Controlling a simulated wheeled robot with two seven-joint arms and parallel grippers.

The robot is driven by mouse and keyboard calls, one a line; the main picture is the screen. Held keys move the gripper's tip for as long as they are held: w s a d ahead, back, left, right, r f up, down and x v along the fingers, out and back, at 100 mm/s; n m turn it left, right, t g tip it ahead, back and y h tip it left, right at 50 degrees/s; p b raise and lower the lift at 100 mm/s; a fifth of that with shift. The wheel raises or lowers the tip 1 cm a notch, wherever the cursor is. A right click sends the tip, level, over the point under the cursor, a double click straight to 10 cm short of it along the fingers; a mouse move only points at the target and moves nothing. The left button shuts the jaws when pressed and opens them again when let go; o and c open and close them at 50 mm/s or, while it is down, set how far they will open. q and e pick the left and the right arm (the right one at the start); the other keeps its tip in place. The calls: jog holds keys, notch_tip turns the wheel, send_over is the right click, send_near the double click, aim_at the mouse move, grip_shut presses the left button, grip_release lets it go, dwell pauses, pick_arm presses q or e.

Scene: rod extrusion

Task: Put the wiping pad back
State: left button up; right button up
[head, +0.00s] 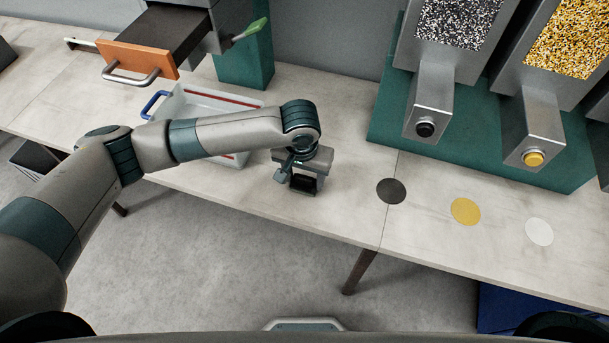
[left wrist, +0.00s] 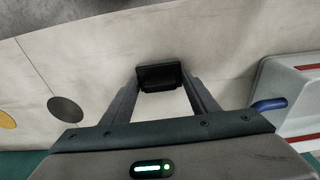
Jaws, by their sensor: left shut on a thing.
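The wiping pad appears to be the small black block (head: 303,184) at the front of the table, and it also shows in the left wrist view (left wrist: 160,76). My left gripper (head: 302,178) points down and is shut on this pad, with one finger on each side of it (left wrist: 161,84). The pad is at or just above the table top; I cannot tell whether it touches. My arm hides part of the table behind it. My right gripper is not in view.
A pale tray (head: 178,103) with a blue handle and red strips stands left of the gripper. An open drawer (head: 135,62) is behind it. Black (head: 391,191), yellow (head: 466,211) and white (head: 539,231) discs lie to the right, before two dispensers. The table's front edge is close.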

aim_at(303, 188)
pick_arm(q)
jog(key=shift+f, duration=0.1)
jog(key=o, duration=1)
jog(key=shift+r, duration=0.7)
jog(key=r, duration=0.3)
jog(key=s+r+b, duration=0.1)
jog(key=r, duration=0.3)
jog(key=r+b, duration=0.1)
jog(key=r, duration=0.2)
jog(key=shift+s+a+r, duration=0.2)
jog(key=shift+r, duration=0.15)
